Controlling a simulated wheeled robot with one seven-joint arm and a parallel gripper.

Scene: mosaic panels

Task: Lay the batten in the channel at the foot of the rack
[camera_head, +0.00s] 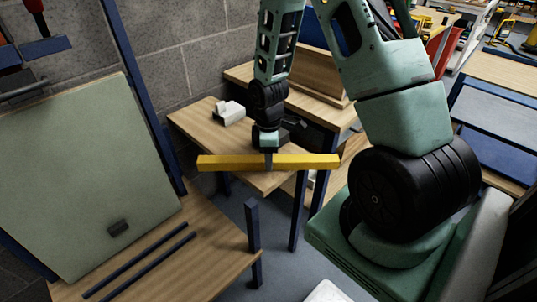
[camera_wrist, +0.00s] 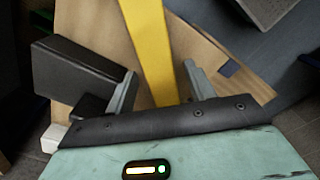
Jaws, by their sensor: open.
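The batten (camera_head: 225,162) is a long yellow bar lying level across a small wooden table (camera_head: 190,120), its ends reaching past the tabletop. My gripper (camera_head: 268,153) points down at its middle. In the wrist view the batten (camera_wrist: 148,45) runs between my two spread fingers (camera_wrist: 160,92); I cannot tell whether either touches it. At the left, two parallel dark strips (camera_head: 140,262) lie on a wooden bench and look like the channel. Behind them a large grey-green panel (camera_head: 85,165) leans back, beside a blue upright (camera_head: 140,85) of the rack.
A small white object (camera_head: 230,112) sits at the back of the small table. A blue post (camera_head: 253,230) stands up at the right edge of the bench (camera_head: 205,270). A wooden box (camera_head: 318,75) stands behind. A gap with grey floor separates bench and table.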

